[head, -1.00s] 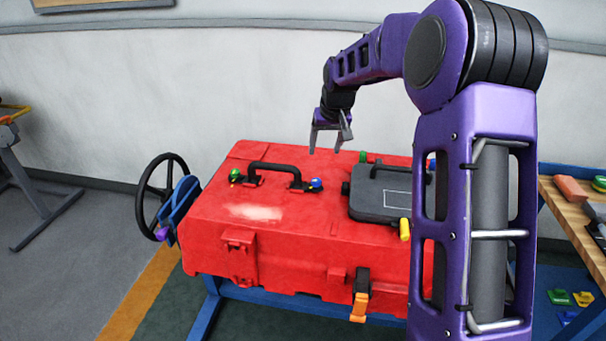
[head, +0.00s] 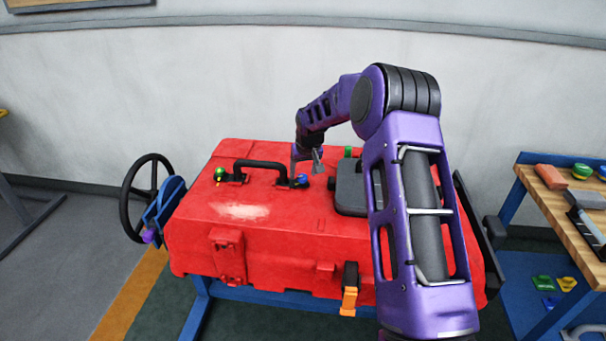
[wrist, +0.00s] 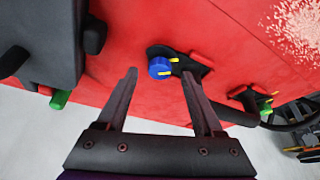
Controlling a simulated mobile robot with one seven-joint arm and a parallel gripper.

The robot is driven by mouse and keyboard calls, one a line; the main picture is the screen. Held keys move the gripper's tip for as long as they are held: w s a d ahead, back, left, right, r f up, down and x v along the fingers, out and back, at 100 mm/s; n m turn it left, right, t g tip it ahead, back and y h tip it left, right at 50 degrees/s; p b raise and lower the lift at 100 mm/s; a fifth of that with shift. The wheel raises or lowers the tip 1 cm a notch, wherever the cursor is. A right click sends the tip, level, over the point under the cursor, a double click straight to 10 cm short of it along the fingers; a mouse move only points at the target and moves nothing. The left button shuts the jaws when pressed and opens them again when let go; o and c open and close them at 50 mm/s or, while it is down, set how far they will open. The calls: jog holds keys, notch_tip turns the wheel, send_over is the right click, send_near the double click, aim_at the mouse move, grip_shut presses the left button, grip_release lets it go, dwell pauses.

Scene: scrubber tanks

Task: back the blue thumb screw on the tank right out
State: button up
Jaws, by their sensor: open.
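The red tank (head: 275,235) rests on a blue stand. The blue thumb screw (head: 302,180) sits on its top, beside the right end of the black carrying handle (head: 262,164). My gripper (head: 305,172) is open and empty, close to the screw. In the wrist view the blue screw (wrist: 160,68) lies just beyond the fingertips of my gripper (wrist: 158,74), roughly between them, with a yellow mark beside it. I cannot tell the height gap between the fingers and the screw. My arm hides part of the tank's right side.
A green knob (head: 220,173) stands at the handle's left end. A dark box (head: 350,190) lies on the tank to the right of my gripper. A black handwheel (head: 145,200) is at the tank's left. A workbench (head: 550,195) with tools stands at right.

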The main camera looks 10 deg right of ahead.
jog(key=shift+x, duration=0.75)
grip_shut()
